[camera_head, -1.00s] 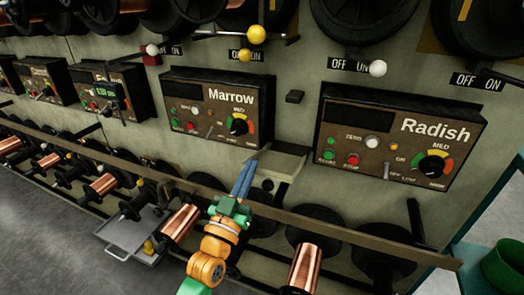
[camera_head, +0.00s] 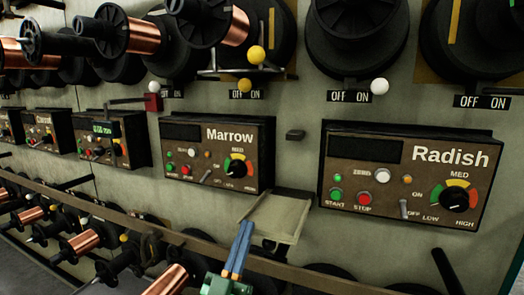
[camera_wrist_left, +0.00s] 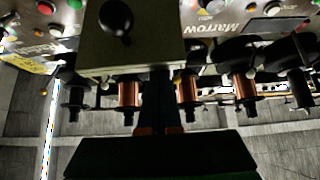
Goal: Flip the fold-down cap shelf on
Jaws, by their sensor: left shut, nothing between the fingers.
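The fold-down cap shelf (camera_head: 278,214) is a pale beige plate on the wall between the Marrow and Radish boxes, sticking out with a dark bracket beneath. In the left wrist view the shelf (camera_wrist_left: 150,50) fills the upper middle, with a black round knob (camera_wrist_left: 115,17) on it. My left gripper (camera_head: 244,226), with blue fingers, is shut and empty at the shelf's front left edge. In the wrist view its dark fingers (camera_wrist_left: 160,75) reach up to the shelf's edge; I cannot tell whether they touch. My right gripper is out of view.
The Marrow box (camera_head: 217,152) and Radish box (camera_head: 405,178) flank the shelf, with switches and knobs. A long rail (camera_head: 165,232) runs below, with copper spools (camera_head: 88,243) on spindles. Levers with yellow (camera_head: 256,54) and white balls (camera_head: 379,86) stand above.

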